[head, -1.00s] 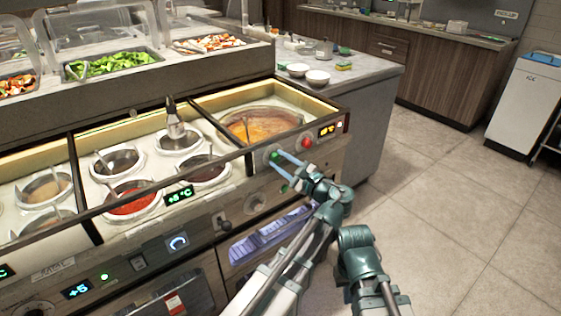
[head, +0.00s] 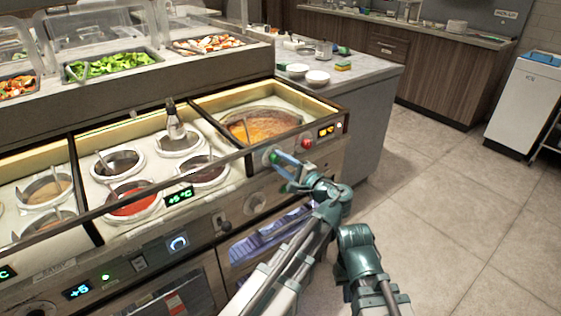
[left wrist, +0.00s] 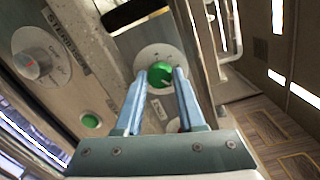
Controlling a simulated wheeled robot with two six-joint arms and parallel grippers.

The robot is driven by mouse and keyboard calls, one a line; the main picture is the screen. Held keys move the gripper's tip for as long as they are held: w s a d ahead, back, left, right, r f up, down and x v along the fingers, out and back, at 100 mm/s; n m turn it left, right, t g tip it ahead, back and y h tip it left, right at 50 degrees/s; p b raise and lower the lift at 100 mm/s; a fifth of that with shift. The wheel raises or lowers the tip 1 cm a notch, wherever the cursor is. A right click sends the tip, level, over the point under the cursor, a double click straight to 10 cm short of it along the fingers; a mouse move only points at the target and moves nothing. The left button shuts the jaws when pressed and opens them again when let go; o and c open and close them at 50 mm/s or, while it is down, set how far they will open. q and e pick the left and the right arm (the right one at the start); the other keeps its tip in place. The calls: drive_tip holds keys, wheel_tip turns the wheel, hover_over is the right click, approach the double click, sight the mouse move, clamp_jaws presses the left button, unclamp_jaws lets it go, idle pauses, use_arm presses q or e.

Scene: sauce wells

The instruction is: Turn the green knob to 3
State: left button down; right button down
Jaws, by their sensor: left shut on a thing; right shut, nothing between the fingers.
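The green knob (left wrist: 160,74) sits on a pale round dial plate on the counter's front panel, with a white pointer line slanting to the lower right in the left wrist view. The scale marks are too small to read. In the head view the knob (head: 272,156) is partly covered by my fingers. My left gripper (head: 282,160) is shut on the knob, one blue finger on each side of it in the left wrist view (left wrist: 160,82). My right gripper's fingers do not show; only a teal arm part is visible at the lower right.
A green button (left wrist: 90,122) is beside the dial, and a larger grey knob (left wrist: 38,62) lies further left in the wrist view. A red button (head: 307,143) and a lit display (head: 326,131) are right of the knob. A pan of orange sauce (head: 262,127) stands behind the panel.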

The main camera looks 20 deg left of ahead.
use_arm(q)
drive_tip(key=n, duration=0.5)
drive_tip(key=shift+s+n+h+p, duration=0.1)
drive_tip(key=shift+n+h+p, duration=0.2)
drive_tip(key=shift+n, duration=1.9)
drive_tip(key=c, duration=0.5)
unclamp_jaws()
